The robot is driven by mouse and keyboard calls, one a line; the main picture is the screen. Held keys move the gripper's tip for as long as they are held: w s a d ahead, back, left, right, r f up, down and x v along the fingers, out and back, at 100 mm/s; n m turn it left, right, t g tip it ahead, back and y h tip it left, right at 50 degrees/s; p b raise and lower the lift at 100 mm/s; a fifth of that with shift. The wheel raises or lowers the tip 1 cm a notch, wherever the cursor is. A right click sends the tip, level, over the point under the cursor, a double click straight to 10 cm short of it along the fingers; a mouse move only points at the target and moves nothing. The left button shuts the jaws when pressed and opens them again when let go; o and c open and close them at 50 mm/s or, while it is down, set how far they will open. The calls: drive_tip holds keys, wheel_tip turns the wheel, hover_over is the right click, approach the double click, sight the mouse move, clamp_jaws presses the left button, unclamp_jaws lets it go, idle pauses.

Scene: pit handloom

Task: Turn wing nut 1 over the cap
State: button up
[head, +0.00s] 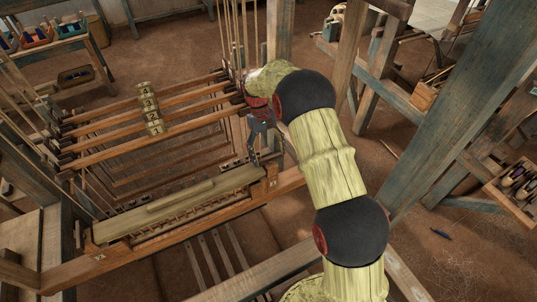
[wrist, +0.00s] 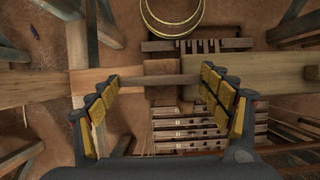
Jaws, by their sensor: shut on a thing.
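My gripper (head: 255,160) reaches down to the near right end of the loom beam, beside a wooden end block (head: 271,183). In the wrist view my gripper (wrist: 162,82) has its yellow-padded fingers on both ends of a thin brown bar, which I take as wing nut 1 (wrist: 160,80). The bar lies across the wooden end block (wrist: 160,67). The pale wooden cap (wrist: 245,77) runs to the right of it in the wrist view, and the cap (head: 180,205) lies lengthwise along the beam in the head view. The nut is too small to make out in the head view.
Loom shafts (head: 150,120) and hanging cords stand close behind my gripper. A blue-grey post (head: 455,90) rises at the right. A crate of shuttles (head: 520,185) is at the far right, with open floor before it.

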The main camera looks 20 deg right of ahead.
drive_tip(key=o, duration=1.2)
drive_tip(key=shift+c, duration=0.2)
drive_tip(key=v, duration=1.2)
